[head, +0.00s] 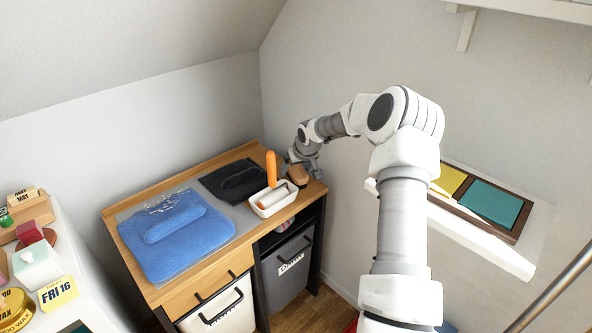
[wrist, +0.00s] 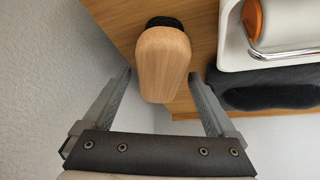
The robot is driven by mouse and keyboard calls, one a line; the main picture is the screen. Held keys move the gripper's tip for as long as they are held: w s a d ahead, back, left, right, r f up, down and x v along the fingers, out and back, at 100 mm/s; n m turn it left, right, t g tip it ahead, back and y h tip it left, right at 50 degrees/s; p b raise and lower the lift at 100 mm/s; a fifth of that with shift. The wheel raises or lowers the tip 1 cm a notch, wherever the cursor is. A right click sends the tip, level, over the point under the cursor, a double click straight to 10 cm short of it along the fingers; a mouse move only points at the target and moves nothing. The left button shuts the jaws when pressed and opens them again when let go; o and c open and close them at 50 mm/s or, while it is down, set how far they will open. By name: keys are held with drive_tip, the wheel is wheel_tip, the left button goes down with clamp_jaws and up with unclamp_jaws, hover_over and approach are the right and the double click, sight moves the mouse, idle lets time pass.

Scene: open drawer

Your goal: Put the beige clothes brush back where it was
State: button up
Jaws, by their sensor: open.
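The beige clothes brush (wrist: 162,62) is a rounded light-wood block with dark bristles at its far end in the wrist view. In the head view the brush (head: 297,174) is at the right end of the wooden cabinet top, partly hidden by my gripper (head: 306,167). In the wrist view my gripper (wrist: 161,82) is open, with one finger on each side of the brush and visible gaps on both sides. I cannot tell whether the brush rests fully on the top.
A white tray (head: 258,211) with an orange-handled roller (head: 271,168) stands just left of the brush. A dark folded cloth (head: 235,182) and a blue garment (head: 175,240) lie on the cabinet top (head: 128,245). The wall is close behind my gripper.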

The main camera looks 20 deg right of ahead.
drive_tip(key=p+v, duration=0.3)
drive_tip(key=v, duration=0.8)
drive_tip(key=shift+s+r, duration=0.1)
drive_tip(key=shift+r, duration=0.15)
